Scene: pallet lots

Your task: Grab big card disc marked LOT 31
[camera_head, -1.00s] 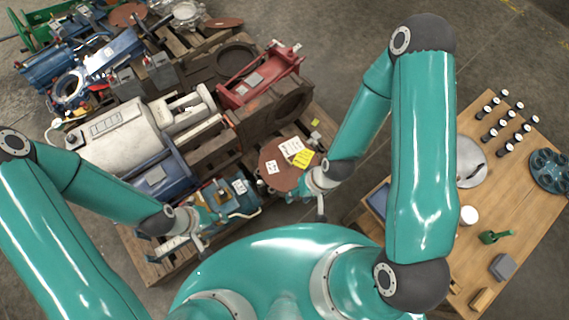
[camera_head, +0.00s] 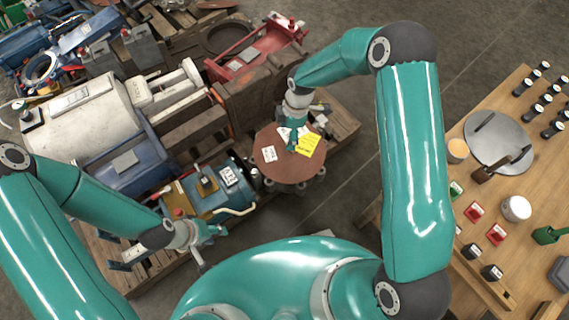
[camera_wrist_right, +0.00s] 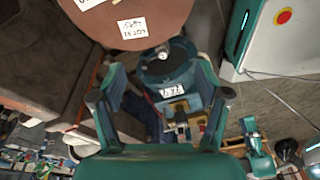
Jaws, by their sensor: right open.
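A big reddish-brown disc (camera_head: 276,172) lies flat in the middle of the head view, with white labels and a yellow card (camera_head: 308,145) on top. It also shows at the top of the right wrist view (camera_wrist_right: 166,14), where a white label (camera_wrist_right: 132,27) carries writing. I cannot read LOT 31 on anything. My right gripper (camera_head: 293,143) is over the disc's far part and hides some of the labels. In the wrist view its fingers (camera_wrist_right: 160,80) are apart with nothing held. My left gripper (camera_head: 205,240) is low over the pallet at left; its jaw state is unclear.
A blue motor (camera_head: 222,190) sits close left of the disc. A white machine (camera_head: 85,120) and red frame (camera_head: 255,50) stand beyond. A wooden table (camera_head: 480,230) with jars, a round grey plate (camera_head: 498,142) and small boxes is at right. Bare floor lies between.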

